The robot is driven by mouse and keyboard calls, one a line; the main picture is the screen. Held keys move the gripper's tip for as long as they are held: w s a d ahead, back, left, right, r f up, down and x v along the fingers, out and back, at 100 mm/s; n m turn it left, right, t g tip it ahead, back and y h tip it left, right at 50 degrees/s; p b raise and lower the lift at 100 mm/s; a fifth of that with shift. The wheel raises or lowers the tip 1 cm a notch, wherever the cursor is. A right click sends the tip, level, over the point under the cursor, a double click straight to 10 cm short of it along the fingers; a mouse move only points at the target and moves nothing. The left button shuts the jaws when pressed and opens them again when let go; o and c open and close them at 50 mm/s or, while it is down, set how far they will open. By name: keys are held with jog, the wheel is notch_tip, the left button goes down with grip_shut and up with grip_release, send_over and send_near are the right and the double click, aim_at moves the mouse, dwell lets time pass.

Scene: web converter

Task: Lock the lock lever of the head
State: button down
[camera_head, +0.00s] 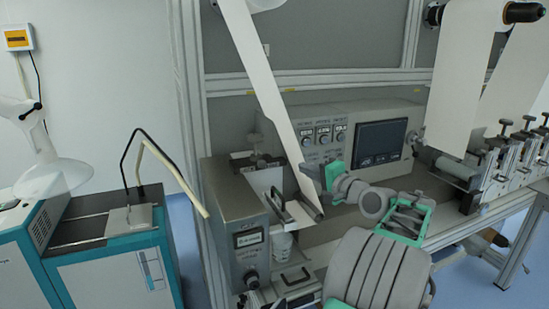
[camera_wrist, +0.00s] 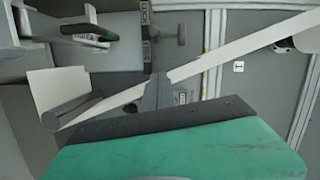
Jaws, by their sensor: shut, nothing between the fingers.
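My gripper (camera_head: 311,171) is shut and empty beside the slanted white web strip in the head view. In the wrist view its fingers (camera_wrist: 157,92) are together, in front of the strip. A dark handle with a green part (camera_wrist: 90,32), which may be the lock lever, shows at the upper left of the wrist view, apart from my fingers. In the head view a dark lever-like bar (camera_head: 281,206) stands by the grey head unit (camera_head: 243,232), left of and below my gripper. I cannot tell whether it is the same part, or its lock state.
The white web strip (camera_head: 262,88) runs down close to my gripper. A control panel with a screen (camera_head: 380,143) is behind my arm. White rolls (camera_head: 463,75) hang at right. A teal machine (camera_head: 112,262) with a bent bar stands at left.

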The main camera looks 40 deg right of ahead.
aim_at(258, 160)
jog(key=shift+d, duration=0.2)
jog(key=w+p, duration=0.1)
jog(key=w, duration=0.2)
jog(key=w+a+p, duration=0.1)
jog(key=w, duration=0.3)
jog(key=w+a+p, duration=0.1)
jog(key=w+p, duration=0.1)
jog(key=w, duration=0.2)
jog(key=shift+f, duration=0.4)
jog(key=shift+a, duration=0.3)
jog(key=shift+w+f, duration=0.15)
jog(key=shift+f, duration=0.1)
